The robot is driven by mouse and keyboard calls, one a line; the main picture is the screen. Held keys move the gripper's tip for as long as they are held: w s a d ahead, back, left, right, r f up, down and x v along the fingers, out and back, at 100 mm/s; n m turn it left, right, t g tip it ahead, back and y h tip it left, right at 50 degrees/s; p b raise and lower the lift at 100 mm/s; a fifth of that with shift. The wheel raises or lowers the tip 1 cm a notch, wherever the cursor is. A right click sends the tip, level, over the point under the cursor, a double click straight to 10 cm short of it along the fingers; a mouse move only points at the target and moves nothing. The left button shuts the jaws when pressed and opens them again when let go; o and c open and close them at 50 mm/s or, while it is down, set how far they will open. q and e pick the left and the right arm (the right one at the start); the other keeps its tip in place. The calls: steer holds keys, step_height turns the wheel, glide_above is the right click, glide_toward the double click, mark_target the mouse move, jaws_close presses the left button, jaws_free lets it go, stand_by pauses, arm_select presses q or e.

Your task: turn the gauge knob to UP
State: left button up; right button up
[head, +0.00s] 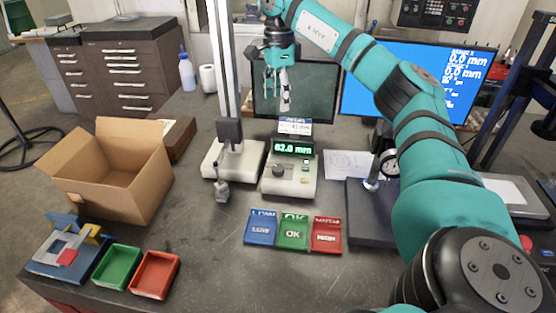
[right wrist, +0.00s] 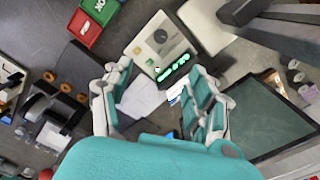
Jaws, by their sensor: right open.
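The gauge readout box (head: 289,176) stands mid-table, its green display (head: 293,149) reading about 62.0 mm. A dark round gauge knob (head: 278,171) sits on its front, left of small buttons. Its setting is too small to read. In the right wrist view the box shows at top centre with its knob (right wrist: 160,36) and lit display (right wrist: 173,71). My right gripper (head: 284,98) is open and empty, above and behind the box, in front of the dark monitor. In the right wrist view its fingers (right wrist: 160,78) are spread apart, not touching the knob. My left gripper is out of view.
A height stand (head: 230,155) with a tall column is left of the readout box. Blue, green and red labelled trays (head: 292,248) lie in front. A cardboard box (head: 106,175) is at left. A dial indicator stand (head: 365,205) is at right, partly behind my arm.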

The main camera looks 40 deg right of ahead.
steer(key=b, duration=0.5)
glide_above(279, 168)
step_height(279, 168, down, 6)
step_height(279, 168, down, 16)
steer(key=p, duration=0.3)
steer(key=shift+r, duration=0.15)
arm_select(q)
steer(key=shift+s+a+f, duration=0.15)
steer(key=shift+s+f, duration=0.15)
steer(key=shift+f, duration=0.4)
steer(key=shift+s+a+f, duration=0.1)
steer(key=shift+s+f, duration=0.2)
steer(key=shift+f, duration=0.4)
arm_select(e)
steer(key=shift+w+f, duration=0.1)
steer(key=shift+f, duration=0.6)
steer(key=c, duration=1.1)
steer(key=shift+c, duration=0.2)
